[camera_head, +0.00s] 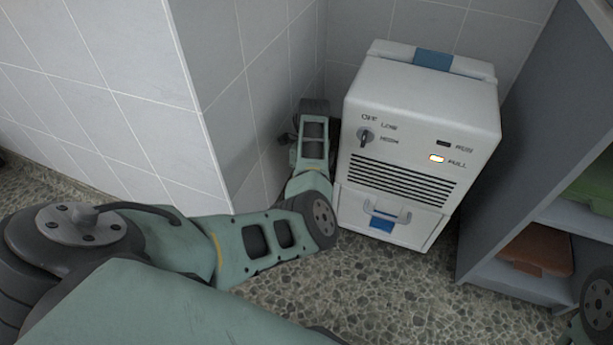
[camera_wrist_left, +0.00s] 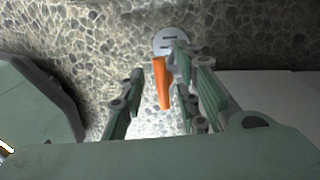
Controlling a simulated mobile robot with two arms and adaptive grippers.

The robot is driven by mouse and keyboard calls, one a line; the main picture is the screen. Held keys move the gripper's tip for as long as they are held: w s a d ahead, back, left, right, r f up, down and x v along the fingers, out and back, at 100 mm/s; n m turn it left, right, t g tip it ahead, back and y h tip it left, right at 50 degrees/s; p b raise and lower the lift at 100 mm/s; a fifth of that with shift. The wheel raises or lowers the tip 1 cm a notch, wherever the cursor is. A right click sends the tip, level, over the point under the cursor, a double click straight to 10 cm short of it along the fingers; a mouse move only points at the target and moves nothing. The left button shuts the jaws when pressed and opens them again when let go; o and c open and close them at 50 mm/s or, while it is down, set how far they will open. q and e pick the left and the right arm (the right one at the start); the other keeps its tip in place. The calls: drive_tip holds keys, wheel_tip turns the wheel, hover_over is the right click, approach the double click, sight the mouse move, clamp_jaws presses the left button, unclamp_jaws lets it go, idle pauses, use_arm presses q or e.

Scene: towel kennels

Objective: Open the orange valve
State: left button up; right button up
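The orange valve handle (camera_wrist_left: 162,94) shows in the left wrist view as a narrow upright lever. A pale grey round fitting (camera_wrist_left: 163,42) with dark slots is at its far end. My left gripper (camera_wrist_left: 158,72) is open, with one finger to the left of the handle and the other close to its right side. A clear gap shows on the left; I cannot tell whether the right finger touches. In the head view my left arm reaches into the gap beside the white machine, and the valve and gripper are hidden. My right gripper is out of view.
The white machine (camera_head: 423,117) with a knob and vents stands right of my left arm. A tiled wall corner (camera_head: 203,113) is close on its left. A grey shelf (camera_head: 530,130) with folded green (camera_head: 590,190) and brown (camera_head: 537,250) items is at right. Speckled floor is clear in front.

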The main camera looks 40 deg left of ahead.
use_arm(q)
clamp_jaws()
idle(0.3)
